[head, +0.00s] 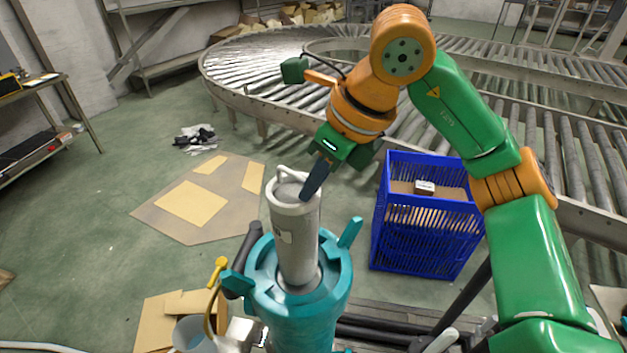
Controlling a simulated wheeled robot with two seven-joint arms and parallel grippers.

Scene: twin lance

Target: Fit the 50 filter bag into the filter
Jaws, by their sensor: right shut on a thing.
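A grey-white cylindrical filter bag (297,240) with a ring and loop handle at its top stands upright in the open mouth of the teal filter housing (262,290). Its lower part is inside the housing and hidden; most of its length shows above the rim. A small dark label marks its side. My right gripper (308,190) comes down from above and is shut on the bag's upper rim at its right side. The fingertips are partly hidden. My left gripper does not show.
A blue slatted crate (380,225) with a small box stands right of the filter. A roller conveyor (265,62) curves behind. A yellow-handled valve (219,265) and a bucket (192,334) are at the filter's left. Flat cardboard (150,213) lies on the floor.

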